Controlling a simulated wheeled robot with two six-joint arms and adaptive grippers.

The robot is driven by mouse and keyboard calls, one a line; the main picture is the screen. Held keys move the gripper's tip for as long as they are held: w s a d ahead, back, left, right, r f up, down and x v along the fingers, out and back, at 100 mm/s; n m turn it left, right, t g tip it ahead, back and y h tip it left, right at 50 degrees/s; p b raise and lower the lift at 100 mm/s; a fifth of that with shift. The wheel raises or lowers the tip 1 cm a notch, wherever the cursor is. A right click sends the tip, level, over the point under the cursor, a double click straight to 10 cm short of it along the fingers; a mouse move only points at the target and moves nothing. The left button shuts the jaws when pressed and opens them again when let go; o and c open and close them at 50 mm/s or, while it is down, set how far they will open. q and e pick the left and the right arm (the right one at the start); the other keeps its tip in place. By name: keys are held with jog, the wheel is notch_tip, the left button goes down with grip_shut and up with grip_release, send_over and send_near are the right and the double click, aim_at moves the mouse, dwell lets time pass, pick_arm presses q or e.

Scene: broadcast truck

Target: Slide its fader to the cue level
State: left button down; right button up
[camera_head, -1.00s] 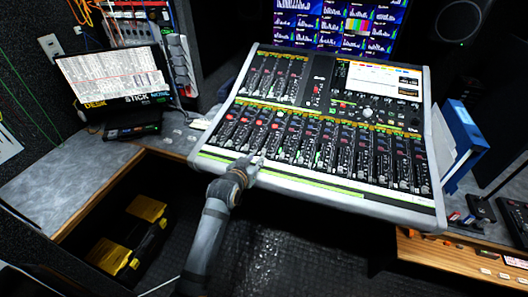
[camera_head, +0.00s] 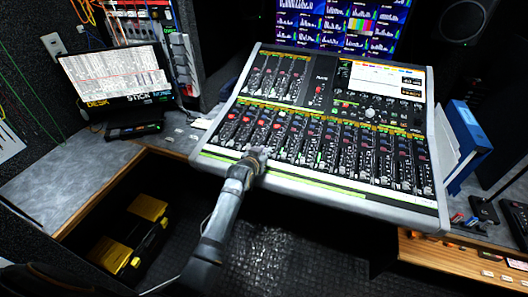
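The mixing console (camera_head: 410,207) fills the middle of the view, its sloped panel carrying a long lower row of fader strips (camera_head: 320,150) and a shorter upper row at the left. My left gripper (camera_head: 258,152) is at the lower front of the lower row, over the strips left of centre. Its fingers are small and dark against the panel, so I cannot tell whether they are open, shut or touching a fader cap. The gripper hides the lower part of the strips beneath it. No cue mark can be read at this size. My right gripper is not in view.
A laptop-like screen (camera_head: 118,75) stands on the grey desk (camera_head: 70,180) at the left. A blue binder (camera_head: 466,140) stands right of the console. A monitor wall (camera_head: 340,25) rises behind. A black and yellow case (camera_head: 135,240) lies on the floor below.

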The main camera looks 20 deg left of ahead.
aim_at(272, 140)
pick_arm(q)
jog(key=shift+w, duration=0.1)
jog(key=w, duration=0.3)
jog(key=shift+w+r, duration=0.15)
jog(key=shift+w, duration=0.1)
jog(key=c, duration=1.6)
grip_release()
jog(key=shift+s+r, duration=0.1)
jog(key=v, duration=1.2)
